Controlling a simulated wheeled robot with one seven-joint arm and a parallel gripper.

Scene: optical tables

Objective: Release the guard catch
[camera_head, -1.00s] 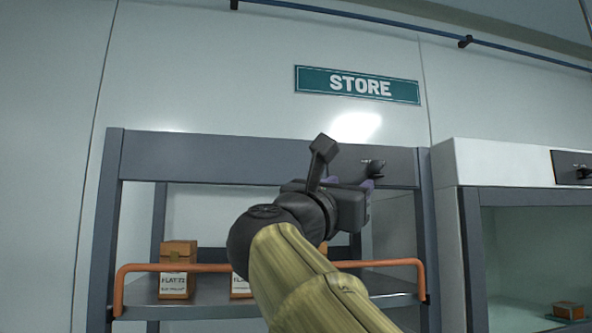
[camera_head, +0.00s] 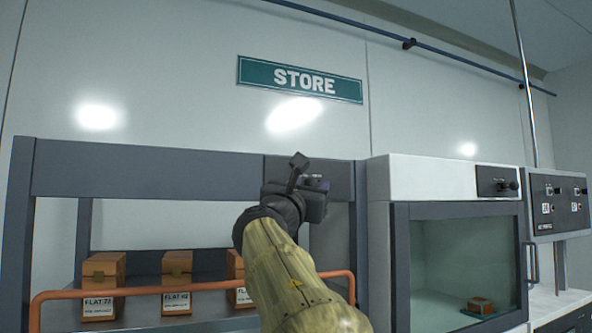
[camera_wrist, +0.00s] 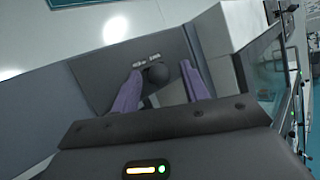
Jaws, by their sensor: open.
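In the wrist view a dark round knob (camera_wrist: 155,74), which looks like the guard catch, sits on a grey panel (camera_wrist: 105,77) below small white lettering. My gripper (camera_wrist: 161,70) is open, with a purple finger on each side of the knob. The left finger is very close to it; I cannot tell whether they touch. In the head view my gripper (camera_head: 318,184) is in front of the right end of the shelf's top beam, and the knob is hidden behind it. An orange guard bar (camera_head: 150,284) crosses the shelf front.
Several labelled brown boxes (camera_head: 177,268) stand on the shelf behind the bar. A white-topped glass cabinet (camera_head: 440,180) with its own dark knob (camera_head: 508,185) stands to the right. A control panel (camera_head: 558,206) is further right. A STORE sign (camera_head: 300,80) hangs above.

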